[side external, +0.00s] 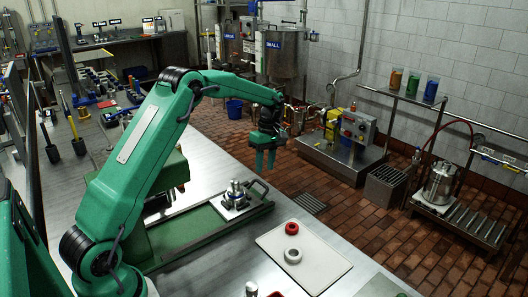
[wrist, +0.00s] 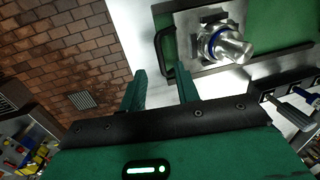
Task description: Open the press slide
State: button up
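The press slide is a metal plate (side external: 235,201) carrying a shiny round fitting, on a long green bed (side external: 205,225). It sits toward the right end of the bed, beside the green press body (side external: 165,165). A dark loop handle (side external: 260,187) sticks out from its right end. In the wrist view, the plate (wrist: 188,48) is at top right and the black handle (wrist: 157,45) is at its left edge. My gripper (side external: 265,166) points down above and near the handle, empty. Its fingertips (wrist: 160,70) are apart, with the handle just beyond them, nearer the right finger; contact is not visible.
The table edge runs just right of the handle, with brick floor (side external: 345,210) beyond. Tools and jars crowd the table's far left.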

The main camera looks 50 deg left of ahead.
jog(key=shift+w+a+r, duration=0.1)
jog(key=shift+w+r, duration=0.05)
jog(key=shift+r, duration=0.55)
jog(key=shift+w+r, duration=0.1)
jog(key=shift+r, duration=0.6)
jog(key=s+d+r+m+t, duration=0.4)
jog(key=s+d+r+m, duration=0.55)
jog(key=s+r, duration=0.4)
jog(key=s+d+m+t, duration=0.1)
jog(key=s+d+m, duration=0.2)
jog(key=s, duration=0.5)
jog(key=s+d+f+m+t, duration=0.1)
jog(key=s+d+m+t, duration=0.1)
jog(key=s+m, duration=0.3)
jog(key=s+d, duration=0.1)
jog(key=s, duration=0.2)
jog(key=shift+s+d+f+m+t+y, duration=0.15)
jog(key=shift+s+d+m+t+y, duration=0.05)
jog(key=shift+d+m+t+y, duration=0.15)
